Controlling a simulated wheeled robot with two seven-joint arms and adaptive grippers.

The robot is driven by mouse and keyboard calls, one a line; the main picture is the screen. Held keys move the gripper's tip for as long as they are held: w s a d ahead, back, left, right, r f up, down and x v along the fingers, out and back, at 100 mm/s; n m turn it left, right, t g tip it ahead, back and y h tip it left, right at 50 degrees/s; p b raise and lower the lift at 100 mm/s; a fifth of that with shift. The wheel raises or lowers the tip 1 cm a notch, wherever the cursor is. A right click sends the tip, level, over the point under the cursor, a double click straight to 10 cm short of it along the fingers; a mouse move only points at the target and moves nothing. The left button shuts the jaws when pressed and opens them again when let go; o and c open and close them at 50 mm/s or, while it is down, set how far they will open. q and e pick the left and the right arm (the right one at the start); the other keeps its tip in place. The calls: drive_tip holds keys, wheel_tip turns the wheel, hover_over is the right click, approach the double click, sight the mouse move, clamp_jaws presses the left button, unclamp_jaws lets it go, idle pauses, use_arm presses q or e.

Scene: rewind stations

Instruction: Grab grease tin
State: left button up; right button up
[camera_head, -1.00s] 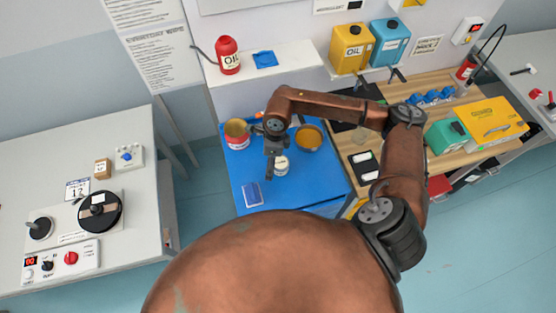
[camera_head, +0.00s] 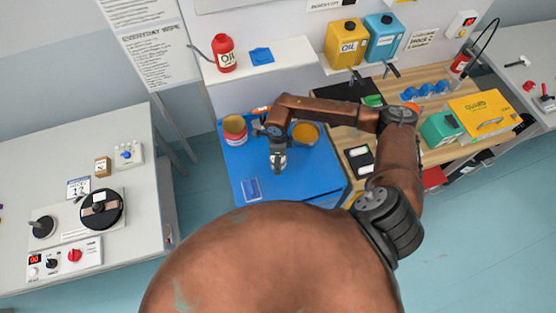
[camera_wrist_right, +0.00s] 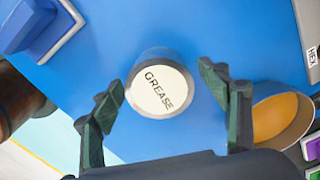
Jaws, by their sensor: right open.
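The grease tin (camera_wrist_right: 160,90) is a round tin with a white lid marked GREASE, standing on the blue mat (camera_wrist_right: 110,40) in the right wrist view. My right gripper (camera_wrist_right: 162,78) is open, with one finger on each side of the tin in that view. I cannot tell how far above the tin the fingertips are. In the head view my right gripper (camera_head: 279,162) points down over the blue mat (camera_head: 312,180) and mostly hides the tin. My left gripper is not in view.
A blue block (camera_head: 251,189) lies near the front. A wooden bench (camera_head: 395,110) is to the right, a grey table (camera_head: 60,150) to the left.

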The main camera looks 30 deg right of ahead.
drive_tip(key=shift+c, duration=0.3)
drive_tip(key=c, duration=1.3)
drive_tip(key=shift+r, duration=0.15)
drive_tip(key=shift+c, duration=0.2)
